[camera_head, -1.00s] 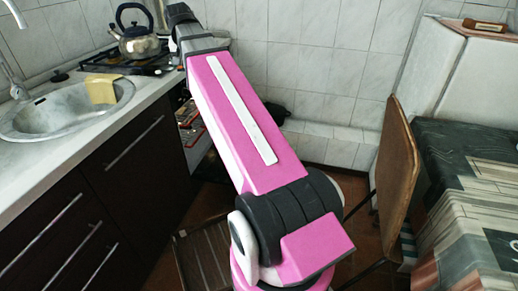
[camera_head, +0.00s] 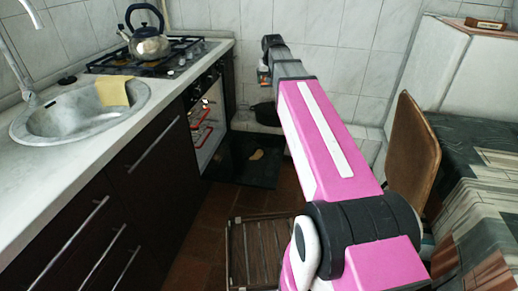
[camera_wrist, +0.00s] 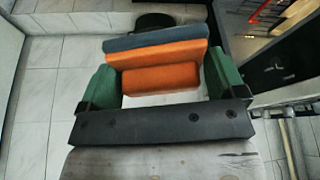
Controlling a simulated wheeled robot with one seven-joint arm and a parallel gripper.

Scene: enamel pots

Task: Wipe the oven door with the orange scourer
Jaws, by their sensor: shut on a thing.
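My gripper (camera_wrist: 158,80) is shut on the orange scourer (camera_wrist: 160,55), an orange block with a blue-grey layer along its top edge, held between two green fingers. In the head view my gripper (camera_head: 268,58) is at the far end of my arm, above the floor and right of the oven. The oven door (camera_head: 238,165) seems to be folded down, a dark panel low in front of the oven, with a pale yellowish patch on it. In the wrist view the dark panel (camera_wrist: 275,72) is at the right, apart from the scourer. Red-edged racks show in the oven (camera_head: 205,130).
A kettle (camera_head: 147,38) stands on the hob. A yellow cloth or sponge (camera_head: 113,92) lies on the sink rim. A dark pot (camera_head: 265,113) is by the back wall. A slatted wooden item (camera_head: 262,255) is on the floor; a chair (camera_head: 412,150) and table (camera_head: 490,180) are right.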

